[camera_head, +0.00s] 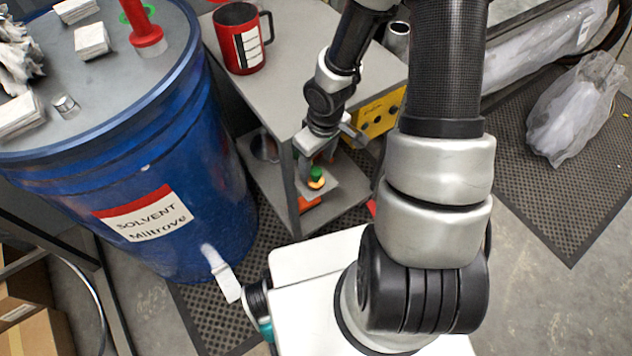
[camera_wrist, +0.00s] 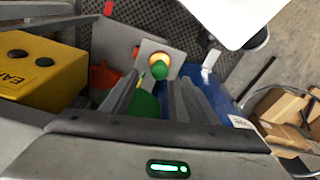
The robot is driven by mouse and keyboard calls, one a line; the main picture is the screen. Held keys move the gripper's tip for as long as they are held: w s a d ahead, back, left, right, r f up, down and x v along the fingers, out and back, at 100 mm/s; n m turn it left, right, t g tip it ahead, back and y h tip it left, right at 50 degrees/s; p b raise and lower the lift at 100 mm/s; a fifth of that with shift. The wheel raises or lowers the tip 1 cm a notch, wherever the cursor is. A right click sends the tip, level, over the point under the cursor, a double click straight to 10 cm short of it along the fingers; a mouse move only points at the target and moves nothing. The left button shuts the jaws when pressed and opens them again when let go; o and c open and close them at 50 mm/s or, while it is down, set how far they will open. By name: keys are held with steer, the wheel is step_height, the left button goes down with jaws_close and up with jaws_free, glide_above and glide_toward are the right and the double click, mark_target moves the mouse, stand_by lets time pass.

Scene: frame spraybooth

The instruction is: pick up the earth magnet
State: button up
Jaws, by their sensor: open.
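A yellow box with black round spots (camera_head: 380,114) sits partly under the table top, just right of my gripper (camera_head: 330,148). In the wrist view the yellow box (camera_wrist: 42,68) is at the left, with lettering that starts "EAR"; I take it for the earth magnet. It lies outside my fingers. My gripper (camera_wrist: 160,98) is open, its fingers pointing down toward the lower shelf. A green rounded thing (camera_wrist: 145,103) shows between the fingers; I cannot tell whether they touch it. A green-topped orange item (camera_wrist: 158,67) is beyond the fingertips.
A grey table (camera_head: 290,75) bears a red mug (camera_head: 240,38); its lower shelf (camera_head: 347,187) holds small items. A blue solvent drum (camera_head: 185,225) stands at left. An orange thing (camera_wrist: 103,76) is near the fingers. Cardboard boxes (camera_wrist: 285,108) lie at right. A plastic bag (camera_head: 575,105) lies on the mat.

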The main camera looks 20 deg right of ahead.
mark_target(316, 170)
steer(key=f+b, duration=0.1)
steer(key=f, duration=0.2)
steer(key=f+b, duration=0.2)
steer(key=f, duration=0.1)
steer(key=shift+w+a+f, duration=0.1)
steer(key=shift+w+f, duration=0.1)
steer(key=shift+f, duration=0.05)
steer(key=shift+r, duration=0.1)
steer(key=c, duration=1.3)
steer(key=shift+r, duration=0.1)
